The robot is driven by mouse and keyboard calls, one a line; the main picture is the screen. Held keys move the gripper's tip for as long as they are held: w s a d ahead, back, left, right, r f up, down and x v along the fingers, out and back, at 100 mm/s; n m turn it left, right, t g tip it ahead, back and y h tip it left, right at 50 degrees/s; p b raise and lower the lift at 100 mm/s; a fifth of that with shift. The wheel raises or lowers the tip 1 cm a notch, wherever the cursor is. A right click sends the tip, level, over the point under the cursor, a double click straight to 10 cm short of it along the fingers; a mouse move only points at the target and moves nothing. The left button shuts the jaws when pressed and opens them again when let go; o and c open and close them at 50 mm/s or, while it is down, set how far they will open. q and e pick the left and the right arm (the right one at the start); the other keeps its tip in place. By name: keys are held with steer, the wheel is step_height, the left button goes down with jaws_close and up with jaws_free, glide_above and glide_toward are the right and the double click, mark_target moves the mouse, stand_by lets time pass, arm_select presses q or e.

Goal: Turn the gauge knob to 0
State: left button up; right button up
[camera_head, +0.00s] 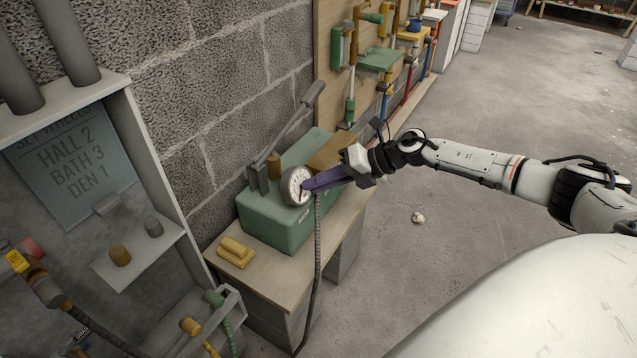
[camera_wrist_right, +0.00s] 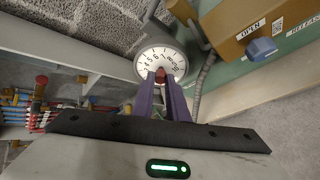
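The round white gauge (camera_head: 293,186) stands at the front of a green pump box (camera_head: 275,215) on a small bench. In the right wrist view its dial (camera_wrist_right: 151,55) faces me with printed numbers. A small red knob (camera_wrist_right: 160,75) sits low on the dial's face. My right gripper (camera_head: 308,186) reaches the gauge from the right. In the wrist view, its purple fingertips (camera_wrist_right: 161,79) flank the red knob closely with no clear gap, so it looks shut on the knob. The tips partly hide the knob and lower dial. My left gripper is not in view.
A lever handle (camera_head: 288,135) rises behind the gauge. A dark hose (camera_head: 318,260) hangs below it. A yellow block (camera_head: 236,252) lies on the bench (camera_head: 270,278). In the wrist view a brown block (camera_wrist_right: 235,25) bears a blue knob (camera_wrist_right: 261,48) and an OPEN label.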

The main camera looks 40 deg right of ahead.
steer(key=o, duration=0.3)
steer(key=shift+o, duration=0.7)
steer(key=v, duration=1)
steer(key=shift+s, duration=0.15)
